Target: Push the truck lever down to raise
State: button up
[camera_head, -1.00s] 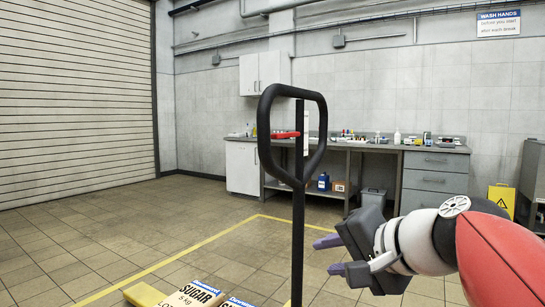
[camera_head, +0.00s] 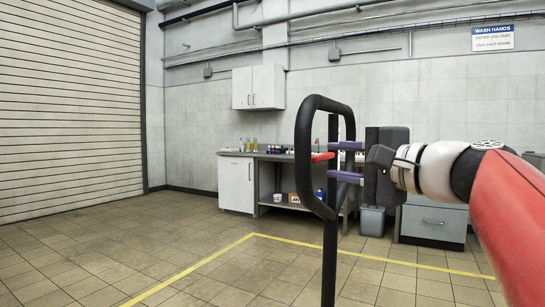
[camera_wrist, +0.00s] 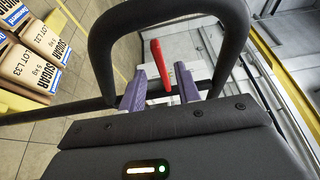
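The truck's black loop handle (camera_head: 305,150) stands upright on a dark post (camera_head: 329,262) in the head view. The red lever (camera_head: 322,157) sticks out at the handle's loop; it also shows in the wrist view (camera_wrist: 161,68). My gripper (camera_head: 336,160) is at the handle's right side, level with the lever, its two purple fingers apart one above the other and pointing left. In the wrist view my gripper (camera_wrist: 161,90) is open, with the lever between the finger lines near the tips. I cannot tell whether a finger touches it.
Sugar sacks (camera_wrist: 32,68) lie on a yellow support at the left of the wrist view. A workbench (camera_head: 270,157) with bottles and a white wall cupboard (camera_head: 258,87) stand behind. The tiled floor left of the truck is clear, crossed by yellow lines.

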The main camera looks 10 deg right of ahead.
aim_at(322, 159)
jog(key=p+x, duration=0.1)
jog(key=x, duration=0.6)
jog(key=shift+w, duration=0.15)
grip_shut()
